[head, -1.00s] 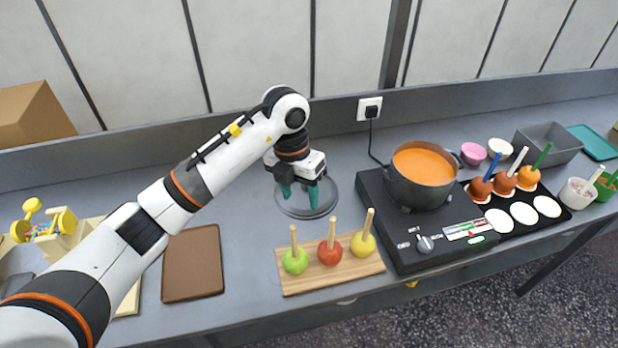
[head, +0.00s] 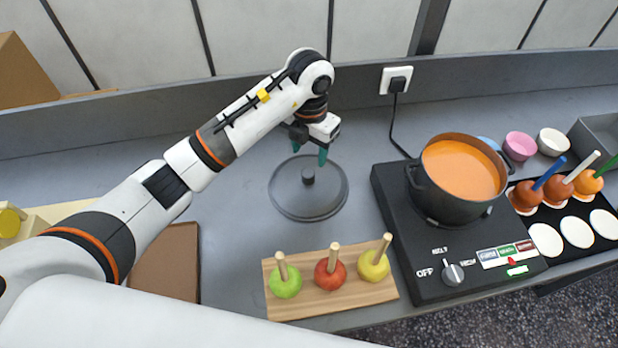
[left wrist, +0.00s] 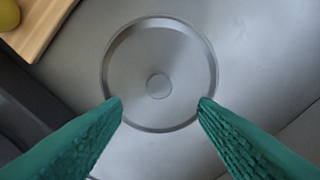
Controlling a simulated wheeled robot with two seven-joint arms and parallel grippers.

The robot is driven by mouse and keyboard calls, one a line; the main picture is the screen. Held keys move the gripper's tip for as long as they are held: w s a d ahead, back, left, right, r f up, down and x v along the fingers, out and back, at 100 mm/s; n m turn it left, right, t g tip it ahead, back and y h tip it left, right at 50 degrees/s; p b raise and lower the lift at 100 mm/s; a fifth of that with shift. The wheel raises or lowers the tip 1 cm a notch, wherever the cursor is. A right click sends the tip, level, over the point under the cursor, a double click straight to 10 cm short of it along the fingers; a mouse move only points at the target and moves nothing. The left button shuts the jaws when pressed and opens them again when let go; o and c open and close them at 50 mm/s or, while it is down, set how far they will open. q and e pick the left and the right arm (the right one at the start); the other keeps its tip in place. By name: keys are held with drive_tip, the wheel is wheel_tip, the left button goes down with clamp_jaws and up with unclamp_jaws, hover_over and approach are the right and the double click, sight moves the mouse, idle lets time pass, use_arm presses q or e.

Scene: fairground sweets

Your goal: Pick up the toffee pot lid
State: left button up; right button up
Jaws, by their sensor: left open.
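The toffee pot lid (head: 290,198) is a round grey disc with a dark knob (head: 308,175) at its centre. It lies flat on the grey counter, left of the hob. My left gripper (head: 310,156) is at the lid's far edge, with green fingers pointing down. It is open and empty. In the left wrist view the lid (left wrist: 135,60) lies beyond the two fingertips, with the knob (left wrist: 159,86) centred ahead between them; the gripper (left wrist: 160,104) appears above the lid, apart from the knob. The pot (head: 450,206) holds orange toffee and has no lid on it. My right gripper is not in view.
A wooden board (head: 330,299) with three apples on sticks stands in front of the lid. The black hob (head: 415,262) is to the right. A brown tray (head: 166,268) lies to the left. Coated apples stand on a black mat (head: 561,240) at the far right.

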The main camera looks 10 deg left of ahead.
sight(308, 172)
use_arm(q)
wheel_tip(308, 172, down, 2)
drive_tip(key=shift+w, duration=0.15)
drive_tip(key=shift+f, duration=0.3)
drive_tip(key=f+p, duration=0.1)
drive_tip(key=f, duration=0.1)
drive_tip(key=s+f+p, duration=0.1)
drive_tip(key=f, duration=0.1)
drive_tip(key=shift+f+p, duration=0.3)
drive_tip(key=shift+f, duration=0.05)
drive_tip(key=shift+w+f, duration=0.1)
drive_tip(key=shift+w, duration=0.05)
drive_tip(key=shift+c, duration=0.3)
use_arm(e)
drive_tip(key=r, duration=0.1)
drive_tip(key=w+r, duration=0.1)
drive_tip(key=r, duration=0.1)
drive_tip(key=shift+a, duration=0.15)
use_arm(q)
drive_tip(key=c, duration=1.1)
